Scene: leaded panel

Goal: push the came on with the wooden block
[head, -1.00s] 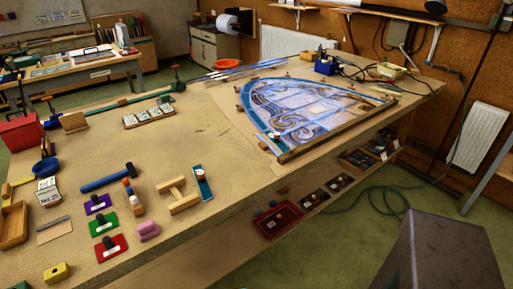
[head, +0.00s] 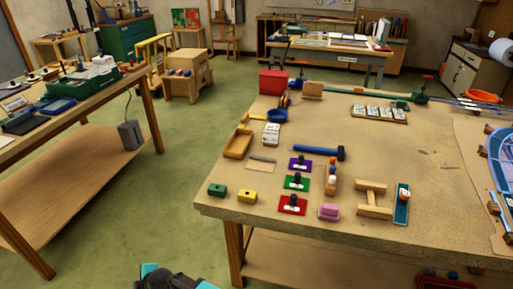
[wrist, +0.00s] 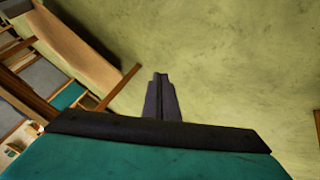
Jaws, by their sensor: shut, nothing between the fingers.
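My gripper (wrist: 161,97) is shut and empty in the wrist view, with green floor beyond its fingers. The leaded panel (head: 499,160) shows only in part at the right edge of the head view, with small wooden pieces along its border. Long grey-blue strips (head: 482,104), perhaps cames, lie at the far right of the bench. A plain wooden block (head: 312,90) stands at the back of the bench beside a red box. I cannot tell which wooden piece is the task's block.
The large bench (head: 420,160) holds a blue hammer (head: 319,153), several coloured handled pads, a pink block (head: 328,211), a wooden tray (head: 238,144) and a red box (head: 272,82). Another bench (head: 75,105) stands at left. Open green floor (head: 200,120) lies between them.

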